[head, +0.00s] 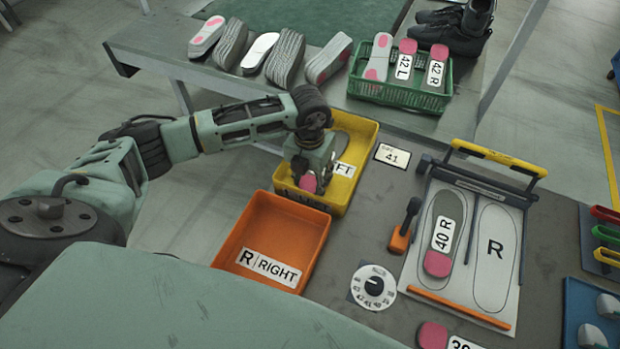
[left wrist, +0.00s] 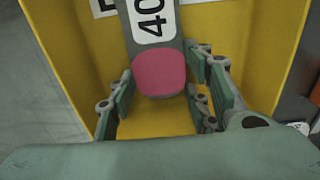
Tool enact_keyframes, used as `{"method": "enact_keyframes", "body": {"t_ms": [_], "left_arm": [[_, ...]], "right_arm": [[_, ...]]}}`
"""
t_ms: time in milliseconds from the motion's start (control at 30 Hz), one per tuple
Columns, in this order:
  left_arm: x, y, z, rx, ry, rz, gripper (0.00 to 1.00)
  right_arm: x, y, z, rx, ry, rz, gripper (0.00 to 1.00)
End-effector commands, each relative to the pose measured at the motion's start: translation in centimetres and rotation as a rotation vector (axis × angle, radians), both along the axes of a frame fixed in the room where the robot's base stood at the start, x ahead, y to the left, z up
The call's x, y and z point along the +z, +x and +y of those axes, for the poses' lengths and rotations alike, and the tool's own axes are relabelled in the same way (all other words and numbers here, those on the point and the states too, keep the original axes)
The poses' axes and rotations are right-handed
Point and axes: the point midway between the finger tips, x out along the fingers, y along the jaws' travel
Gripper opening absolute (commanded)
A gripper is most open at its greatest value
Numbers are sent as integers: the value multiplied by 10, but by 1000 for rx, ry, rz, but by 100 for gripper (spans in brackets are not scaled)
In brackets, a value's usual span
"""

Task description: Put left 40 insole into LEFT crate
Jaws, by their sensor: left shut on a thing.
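My left gripper (head: 312,180) is over the yellow crate (head: 372,142), whose label is partly hidden and shows "FT". It is shut on a grey insole with a pink heel (head: 308,183). In the left wrist view the fingers (left wrist: 163,100) sit on both sides of the pink heel (left wrist: 159,73), and a white label reading "40" (left wrist: 150,18) is cut off by the frame edge. The yellow crate floor (left wrist: 158,122) shows below the insole. I cannot tell whether the insole touches it. My right gripper is not in view.
An orange RIGHT crate (head: 318,247) stands in front of the yellow one. A "40 R" insole (head: 443,232) lies on the outline board (head: 413,272). A green basket (head: 356,88) with insoles stands behind. A dial (head: 373,287) and an orange-based lever (head: 400,238) are nearby.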

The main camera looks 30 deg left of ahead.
Motion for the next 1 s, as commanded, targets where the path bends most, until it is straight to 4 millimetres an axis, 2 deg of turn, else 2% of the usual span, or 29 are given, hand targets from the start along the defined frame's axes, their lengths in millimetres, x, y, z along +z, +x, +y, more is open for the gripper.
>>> {"method": "enact_keyframes", "body": {"t_ms": [33, 267, 667, 767, 1000], "left_arm": [[-2, 0, 0, 0, 0, 0, 46], [-1, 0, 0, 0, 0, 1, 65], [6, 1, 0, 0, 0, -1, 65], [20, 1, 1, -1, 0, -4, 65], [72, 1, 1, 0, -1, -5, 65]], "right_arm": [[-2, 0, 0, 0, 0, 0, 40], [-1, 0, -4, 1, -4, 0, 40], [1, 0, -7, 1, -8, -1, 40], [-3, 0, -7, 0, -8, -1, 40], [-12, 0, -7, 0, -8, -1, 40]]}}
